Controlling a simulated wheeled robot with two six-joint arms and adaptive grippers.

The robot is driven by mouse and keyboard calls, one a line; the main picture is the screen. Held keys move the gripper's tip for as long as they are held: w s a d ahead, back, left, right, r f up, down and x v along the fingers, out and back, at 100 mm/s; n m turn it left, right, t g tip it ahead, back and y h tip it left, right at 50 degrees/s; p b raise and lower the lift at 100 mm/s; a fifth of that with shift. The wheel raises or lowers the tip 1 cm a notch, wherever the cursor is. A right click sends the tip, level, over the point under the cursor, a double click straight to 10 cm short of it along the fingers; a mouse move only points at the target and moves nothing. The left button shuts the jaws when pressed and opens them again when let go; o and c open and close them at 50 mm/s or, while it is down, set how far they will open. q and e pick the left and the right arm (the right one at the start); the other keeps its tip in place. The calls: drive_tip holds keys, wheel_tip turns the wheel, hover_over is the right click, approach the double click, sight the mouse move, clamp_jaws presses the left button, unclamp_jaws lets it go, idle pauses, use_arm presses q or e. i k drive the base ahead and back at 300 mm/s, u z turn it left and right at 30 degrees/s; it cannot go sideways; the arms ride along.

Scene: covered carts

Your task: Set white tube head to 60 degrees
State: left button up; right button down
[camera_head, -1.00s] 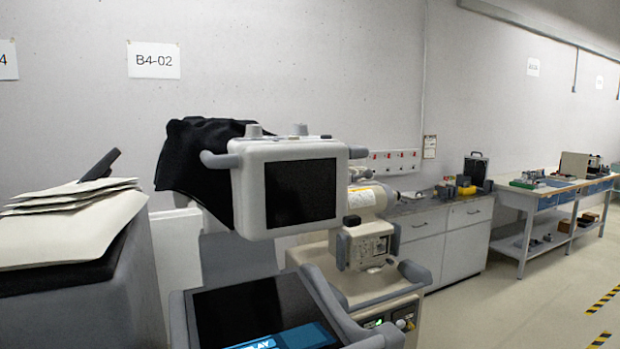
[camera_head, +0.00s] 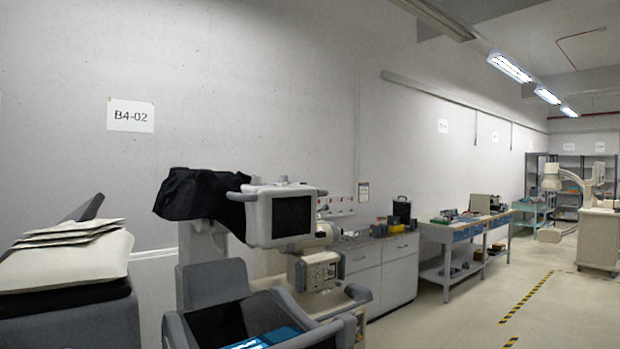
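A white machine with a curved arm and a rounded white head (camera_head: 551,178) stands at the far right, beside a pale cabinet (camera_head: 599,240). It is small at this distance, and its head angle and any scale cannot be read. Nearer, a white cylindrical part (camera_head: 326,231) shows partly behind a grey-framed monitor (camera_head: 280,216) on a covered cart. I cannot tell which of these is the tube head the task names. Neither of my grippers is in view.
A black cover (camera_head: 200,194) hangs behind the monitor. A grey cart with folded pale sheets (camera_head: 70,258) stands at the left. Cabinets (camera_head: 385,270) and workbenches (camera_head: 465,232) line the wall. The floor (camera_head: 470,310) at the right is clear, with yellow-black striping.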

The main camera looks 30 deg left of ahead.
sight(276, 214)
drive_tip(key=u, duration=0.75)
drive_tip(key=i, duration=0.7)
drive_tip(key=u, duration=0.65)
